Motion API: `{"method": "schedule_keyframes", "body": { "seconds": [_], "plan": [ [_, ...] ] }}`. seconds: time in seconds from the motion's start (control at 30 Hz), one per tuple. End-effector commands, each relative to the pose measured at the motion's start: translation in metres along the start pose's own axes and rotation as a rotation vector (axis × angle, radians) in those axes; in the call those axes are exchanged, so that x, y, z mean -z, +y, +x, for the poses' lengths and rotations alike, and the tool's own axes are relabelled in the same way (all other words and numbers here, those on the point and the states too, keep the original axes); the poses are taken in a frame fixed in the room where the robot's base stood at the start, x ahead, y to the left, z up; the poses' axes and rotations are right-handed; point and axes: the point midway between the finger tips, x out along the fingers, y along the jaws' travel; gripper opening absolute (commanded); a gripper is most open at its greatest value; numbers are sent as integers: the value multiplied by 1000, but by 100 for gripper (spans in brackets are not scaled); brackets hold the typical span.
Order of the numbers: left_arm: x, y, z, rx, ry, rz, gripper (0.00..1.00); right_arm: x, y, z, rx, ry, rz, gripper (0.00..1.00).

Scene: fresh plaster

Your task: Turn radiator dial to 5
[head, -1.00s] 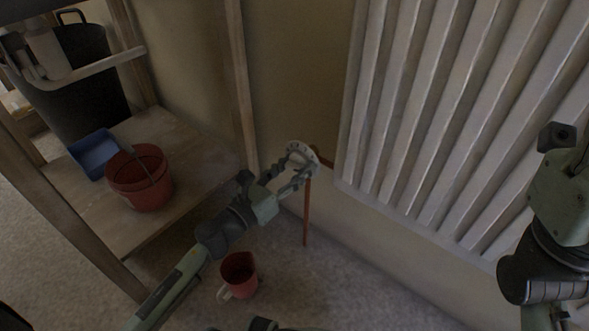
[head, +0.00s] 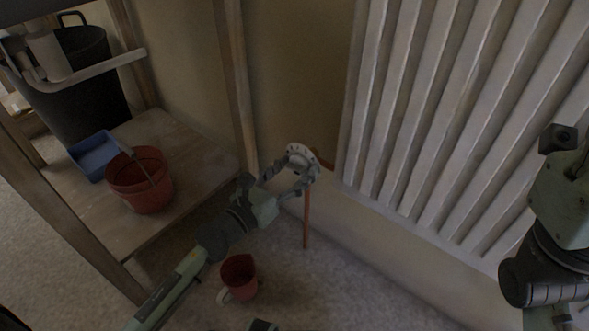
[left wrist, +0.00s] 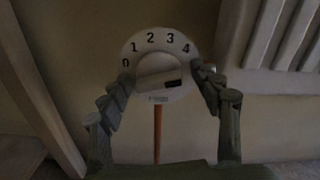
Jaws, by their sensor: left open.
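The radiator dial (head: 302,153) is a round white disc low on the wall, left of the radiator (head: 440,110). In the left wrist view the dial (left wrist: 147,52) faces me, with numbers 0 to 4 readable along its upper rim. The 5 is not visible, and the right finger covers part of that side. A raised pale bar crosses the dial's middle, with a dark mark toward its right end. My left gripper (left wrist: 160,84) is open, with one finger on each side of the dial; I cannot tell if they touch it. My right arm is at the right, its fingers out of view.
A reddish pipe (head: 307,220) runs down below the dial. A wooden shelf (head: 205,165) at left holds a red bucket (head: 140,190), a blue tray (head: 90,160) and a black bin (head: 75,90). A red mug (head: 238,275) stands on the floor below my left arm.

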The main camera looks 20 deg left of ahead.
Motion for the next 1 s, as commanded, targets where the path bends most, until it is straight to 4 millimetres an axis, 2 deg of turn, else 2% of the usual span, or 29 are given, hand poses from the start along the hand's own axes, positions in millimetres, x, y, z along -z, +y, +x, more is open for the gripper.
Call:
{"method": "schedule_keyframes", "body": {
  "seconds": [0.17, 0.5, 0.63, 0.8, 1.0],
  "plan": [
    [1, 0, -13, -3, 1, -4, 64, 0, 0, 0, 1, 1, 0, 40],
    [1, 0, -84, -3, 3, -4, 64, 0, 0, 1, -1, 2, -1, 40],
    [1, 0, -105, -3, 2, -2, 64, 0, 0, 1, -1, 3, -1, 40],
    [0, 0, -118, 0, 0, -1, 64, 0, 0, 1, -1, 3, -1, 40],
    [0, 0, -120, 0, 0, 1, 64, 0, 0, 1, -1, 2, -1, 40]
  ]
}}
